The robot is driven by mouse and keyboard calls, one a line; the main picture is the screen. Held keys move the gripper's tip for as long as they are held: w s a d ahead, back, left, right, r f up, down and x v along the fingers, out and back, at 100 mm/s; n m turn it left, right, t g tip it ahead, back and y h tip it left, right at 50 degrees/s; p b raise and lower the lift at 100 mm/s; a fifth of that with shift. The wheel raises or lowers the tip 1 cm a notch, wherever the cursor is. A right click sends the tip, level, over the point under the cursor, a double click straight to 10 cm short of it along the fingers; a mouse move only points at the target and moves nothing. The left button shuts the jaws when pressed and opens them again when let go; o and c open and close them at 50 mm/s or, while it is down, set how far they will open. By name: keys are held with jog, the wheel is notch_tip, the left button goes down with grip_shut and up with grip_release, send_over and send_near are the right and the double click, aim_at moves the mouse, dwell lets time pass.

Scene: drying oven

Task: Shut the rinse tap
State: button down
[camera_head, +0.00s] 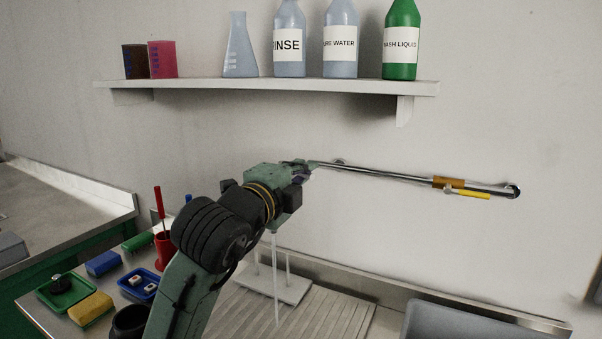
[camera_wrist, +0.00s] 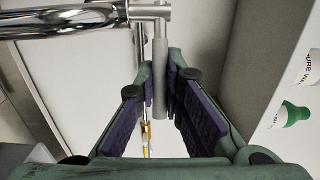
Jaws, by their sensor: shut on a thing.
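The rinse tap's grey bar handle (camera_wrist: 160,60) hangs from a chrome fitting in the wrist view. My gripper (camera_wrist: 162,92) has its purple-padded fingers on both sides of this handle and is shut on it. In the head view my gripper (camera_head: 306,171) is at the left end of the chrome wall pipe (camera_head: 380,175) and hides the handle there. A thin pale stream (camera_head: 276,285), apparently water, falls below my gripper towards the ribbed drainboard (camera_head: 335,315).
A brass valve (camera_head: 447,183) with a yellow lever (camera_head: 474,195) is on the pipe's right part. A shelf (camera_head: 250,86) with bottles and a flask is above. A red cup (camera_head: 165,248), sponges and trays stand at lower left.

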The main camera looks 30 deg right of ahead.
dwell(0.3)
jog(key=shift+d+f+n+t+y+b, duration=0.1)
jog(key=shift+d+n+t+y+b, duration=0.4)
jog(key=shift+n+t+y, duration=0.55)
jog(key=shift+w+d+n+t+y, duration=0.2)
jog(key=shift+d+n+t+y, duration=0.05)
jog(key=shift+n+t+y, duration=0.55)
jog(key=shift+w+d+n+t+y, duration=0.25)
jog(key=shift+n+t+y, duration=0.25)
jog(key=shift+t, duration=0.35)
jog(key=shift+s, duration=0.1)
jog(key=c, duration=1.7)
grip_release()
jog(key=shift+s, duration=0.1)
